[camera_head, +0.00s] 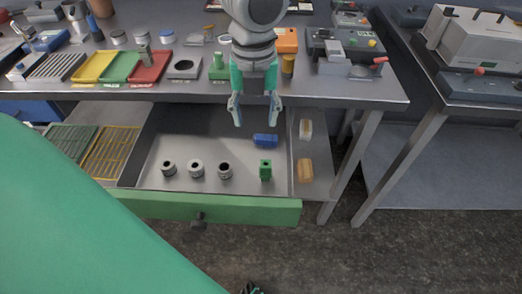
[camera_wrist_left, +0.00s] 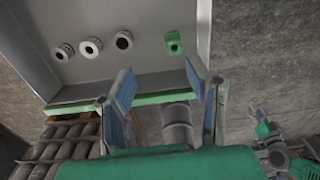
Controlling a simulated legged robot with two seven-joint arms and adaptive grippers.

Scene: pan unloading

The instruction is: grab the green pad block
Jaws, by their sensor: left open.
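A small green block (camera_head: 265,170) with a dark hole near its top stands in the open drawer, near its right front corner. It also shows in the left wrist view (camera_wrist_left: 173,43), near the drawer's side wall. I take it to be the green pad block. My left gripper (camera_head: 255,112) is open, with its fingers pointing down over the back part of the drawer. In the head view its fingers appear behind the green block and apart from it. The left wrist view shows the spread fingers (camera_wrist_left: 161,85) with nothing between them.
The drawer (camera_head: 225,207) also holds a blue block (camera_head: 265,140) and a row of round collars (camera_head: 196,168). The workbench (camera_head: 205,89) above carries coloured trays (camera_head: 119,67), a green fixture (camera_head: 218,68) and devices.

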